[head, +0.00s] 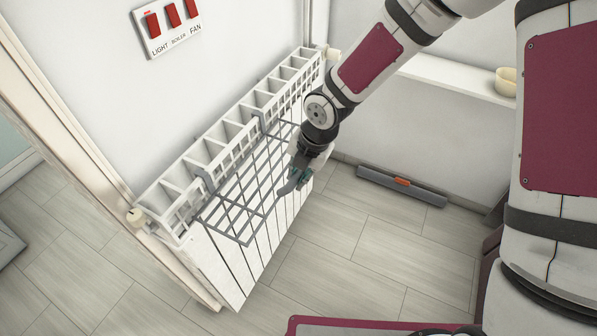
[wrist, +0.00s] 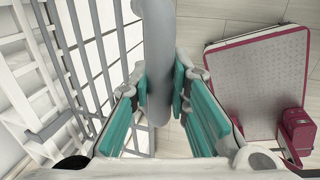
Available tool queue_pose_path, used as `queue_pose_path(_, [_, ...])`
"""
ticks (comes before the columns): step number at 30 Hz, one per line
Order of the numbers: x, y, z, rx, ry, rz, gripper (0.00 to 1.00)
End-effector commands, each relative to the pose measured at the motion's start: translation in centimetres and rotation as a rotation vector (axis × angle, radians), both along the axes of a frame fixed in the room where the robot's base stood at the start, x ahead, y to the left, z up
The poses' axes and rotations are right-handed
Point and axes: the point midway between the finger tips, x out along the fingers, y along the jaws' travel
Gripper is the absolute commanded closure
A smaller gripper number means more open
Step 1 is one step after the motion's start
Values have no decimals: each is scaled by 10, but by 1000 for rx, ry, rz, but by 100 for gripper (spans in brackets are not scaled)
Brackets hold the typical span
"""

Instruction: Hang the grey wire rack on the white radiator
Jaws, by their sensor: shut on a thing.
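The white radiator (head: 232,278) stands against the wall, with an open slotted top; its slats also show at the left of the wrist view (wrist: 22,85). The grey wire rack (head: 248,243) is at its upper front, its grid reaching outward from the radiator. Grey hook-like ends of the rack appear at the radiator's top edge in two places; I cannot tell whether they bear on it. My gripper (head: 293,182) is shut on a thick grey curved bar at the rack's outer side. In the wrist view, the teal fingers (wrist: 158,95) pinch this bar, and the rack's wires (wrist: 90,45) run beside it.
A red switch panel (head: 173,22) is on the wall above the radiator. Knobs stick out at the radiator's ends. A white ledge (head: 445,75) holds a cream bowl (head: 507,81). A grey bar with an orange middle (head: 402,182) lies by the wall. Tiled floor before the radiator is clear.

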Motion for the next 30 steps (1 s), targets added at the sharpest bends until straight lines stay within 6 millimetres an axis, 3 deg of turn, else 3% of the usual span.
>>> queue_pose_path(6, [-1,-1,-1,-2,2,0,100])
queue_pose_path(7, [-1,-1,-1,-2,2,0,79])
queue_pose_path(9, [-1,-1,-1,-1,2,0,63])
queue_pose_path(10, [-1,-1,-1,-1,2,0,60])
queue_pose_path(22, [-1,-2,5,0,2,-3,60])
queue_pose_path(30, [-4,-13,46,1,-1,-5,60])
